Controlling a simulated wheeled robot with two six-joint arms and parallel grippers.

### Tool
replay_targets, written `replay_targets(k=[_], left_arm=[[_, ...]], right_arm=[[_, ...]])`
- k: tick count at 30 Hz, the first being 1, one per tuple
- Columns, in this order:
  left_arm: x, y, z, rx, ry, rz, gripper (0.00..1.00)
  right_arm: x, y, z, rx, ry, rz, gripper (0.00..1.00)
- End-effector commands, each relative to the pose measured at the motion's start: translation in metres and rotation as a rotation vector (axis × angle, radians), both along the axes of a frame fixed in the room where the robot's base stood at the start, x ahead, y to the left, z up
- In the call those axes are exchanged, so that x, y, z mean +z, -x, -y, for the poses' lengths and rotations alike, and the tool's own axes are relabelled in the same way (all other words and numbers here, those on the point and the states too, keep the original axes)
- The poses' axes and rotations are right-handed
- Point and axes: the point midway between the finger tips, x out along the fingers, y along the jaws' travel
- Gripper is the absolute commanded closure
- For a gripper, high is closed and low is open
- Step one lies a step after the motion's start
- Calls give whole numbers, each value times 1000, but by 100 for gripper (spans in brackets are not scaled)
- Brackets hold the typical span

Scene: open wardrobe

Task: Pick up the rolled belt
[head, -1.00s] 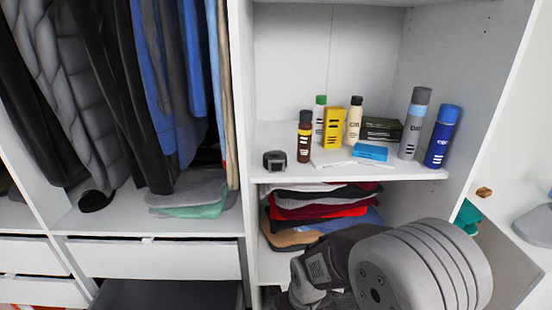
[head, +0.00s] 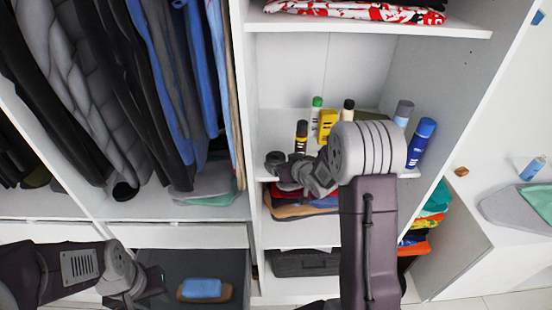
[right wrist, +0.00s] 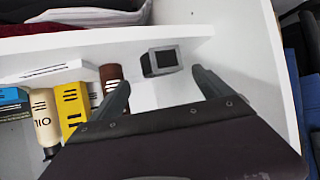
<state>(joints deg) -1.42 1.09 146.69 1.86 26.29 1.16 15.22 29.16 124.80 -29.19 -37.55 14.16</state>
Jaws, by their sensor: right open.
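In the head view the right wrist partly covers the shelf. My left gripper (head: 154,281) is low at the left, by the open drawer; its jaws are too small and dark to tell.
A brown bottle (right wrist: 110,76) stands beside the belt, with a yellow box (right wrist: 72,108) and a cream bottle (right wrist: 43,115) further along. A white upright panel bounds the belt's other side. Folded clothes (head: 305,208) lie below. The open drawer holds a blue item (head: 201,288).

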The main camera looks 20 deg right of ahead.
Motion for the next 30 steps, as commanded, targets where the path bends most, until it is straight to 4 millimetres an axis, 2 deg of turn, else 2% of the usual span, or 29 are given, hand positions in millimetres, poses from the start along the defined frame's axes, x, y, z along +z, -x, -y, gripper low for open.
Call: replay_targets(k=[7, 13, 18, 24, 25, 30], left_arm=[[8, 0, 0, 0, 0, 0, 64], [33, 0, 0, 0, 0, 1, 64], [36, 0, 0, 0, 0, 0, 64], [35, 0, 0, 0, 0, 0, 64], [35, 0, 0, 0, 0, 0, 64], [35, 0, 0, 0, 0, 0, 64]], right_arm=[[-4, -11, -1, 0, 0, 0, 11], [-15, -37, -8, 1, 0, -4, 11], [-27, -53, -9, 0, 1, -2, 11], [-29, -54, -8, -1, 0, 0, 11], [-29, -54, -8, 0, 1, 0, 13], [-29, -54, -8, -1, 1, -1, 61]])
